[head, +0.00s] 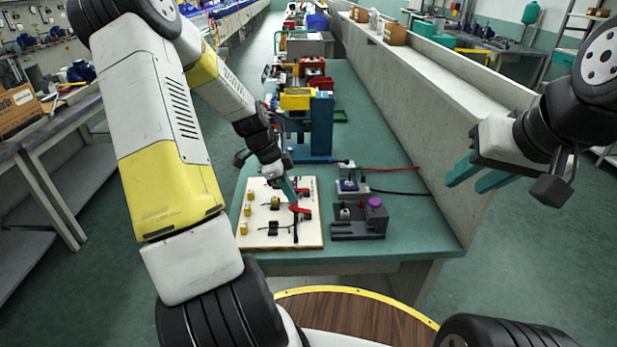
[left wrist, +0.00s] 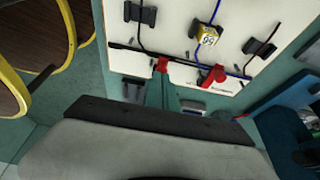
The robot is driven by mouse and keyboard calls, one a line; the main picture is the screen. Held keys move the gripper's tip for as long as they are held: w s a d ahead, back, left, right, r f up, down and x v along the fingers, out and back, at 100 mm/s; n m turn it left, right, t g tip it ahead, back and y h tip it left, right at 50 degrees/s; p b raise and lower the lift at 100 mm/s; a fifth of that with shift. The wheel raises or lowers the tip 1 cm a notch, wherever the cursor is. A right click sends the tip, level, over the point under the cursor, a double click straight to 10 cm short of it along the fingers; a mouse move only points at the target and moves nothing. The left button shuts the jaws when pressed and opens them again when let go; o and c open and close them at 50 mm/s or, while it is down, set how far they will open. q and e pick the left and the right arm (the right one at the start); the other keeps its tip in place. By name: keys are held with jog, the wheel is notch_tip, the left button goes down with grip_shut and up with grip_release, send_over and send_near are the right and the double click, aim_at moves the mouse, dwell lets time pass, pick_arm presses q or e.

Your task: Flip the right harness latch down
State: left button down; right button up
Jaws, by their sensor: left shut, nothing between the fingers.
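The pale harness board (head: 259,238) lies on the green table, with cables and yellow tagged clips on it. Two red latches are at its right edge in the head view: a nearer one (head: 301,211) and a farther one (head: 305,191). In the left wrist view the nearer latch (left wrist: 161,64) is at the board edge, and the farther latch (left wrist: 216,74) stands out from the board. My left gripper (head: 291,194) is shut and empty, its tips close to the nearer latch; contact is unclear. My right gripper (head: 468,182) is open and empty, right of the table.
A dark fixture with a purple knob (head: 375,202) sits right of the board. A connector block (head: 350,183) with red and black cables is behind it. A blue press (head: 320,125) stands behind the board. A concrete wall (head: 440,90) runs along the table's right side.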

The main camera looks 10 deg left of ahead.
pick_arm(q)
jog(key=shift+a+f, duration=0.2)
jog(key=shift+w+d+f, duration=0.15)
jog(key=shift+d+f, duration=0.15)
jog(key=shift+d, duration=0.4)
jog(key=shift+r, duration=0.1)
